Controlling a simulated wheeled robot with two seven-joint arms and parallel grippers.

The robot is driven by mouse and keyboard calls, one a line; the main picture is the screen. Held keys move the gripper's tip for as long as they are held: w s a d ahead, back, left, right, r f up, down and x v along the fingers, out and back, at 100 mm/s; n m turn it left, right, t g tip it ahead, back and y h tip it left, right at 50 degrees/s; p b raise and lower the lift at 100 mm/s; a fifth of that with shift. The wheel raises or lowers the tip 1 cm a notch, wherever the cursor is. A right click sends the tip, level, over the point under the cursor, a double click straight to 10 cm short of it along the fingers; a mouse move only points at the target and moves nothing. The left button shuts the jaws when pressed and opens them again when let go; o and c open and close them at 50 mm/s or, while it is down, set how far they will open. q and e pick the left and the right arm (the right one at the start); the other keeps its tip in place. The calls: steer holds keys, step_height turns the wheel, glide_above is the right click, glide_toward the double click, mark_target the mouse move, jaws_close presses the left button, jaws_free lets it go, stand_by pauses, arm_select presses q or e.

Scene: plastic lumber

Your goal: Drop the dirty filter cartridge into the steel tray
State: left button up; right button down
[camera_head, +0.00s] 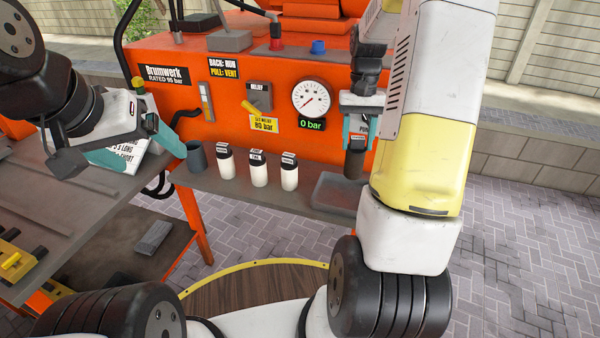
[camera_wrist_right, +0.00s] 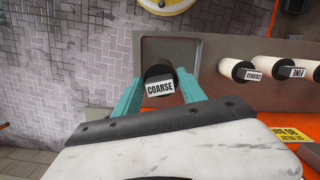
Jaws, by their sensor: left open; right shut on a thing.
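My right gripper (camera_head: 358,128) is shut on the dirty filter cartridge (camera_head: 354,163), a dark brown cylinder hanging roughly upright. In the right wrist view the cartridge (camera_wrist_right: 158,73) has a black top and a white "COARSE" label, between the teal fingers of the gripper (camera_wrist_right: 162,92). The grey steel tray (camera_head: 328,192) lies at the right end of the shelf on the orange machine. The cartridge is above the tray, which also shows in the right wrist view (camera_wrist_right: 190,50); the exact gap is unclear. My left gripper (camera_head: 145,150) is open at the left, away from the tray.
Several white cartridges with black tops, such as this one (camera_head: 259,170), stand on the shelf left of the tray. A dark grey cup (camera_head: 196,157) stands further left. Behind are a pressure gauge (camera_head: 311,98) reading 0 bar and a yellow relief lever (camera_head: 251,109).

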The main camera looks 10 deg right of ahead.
mark_target(353, 157)
steer(key=shift+a+f, duration=0.1)
steer(key=shift+a, duration=0.05)
steer(key=shift+w+f, duration=0.1)
steer(key=shift+f, duration=2.75)
steer(key=c, duration=0.6)
jaws_free()
steer(key=r, duration=0.5)
steer(key=w+r, duration=0.1)
steer(key=r, duration=0.1)
steer(key=shift+r, duration=0.4)
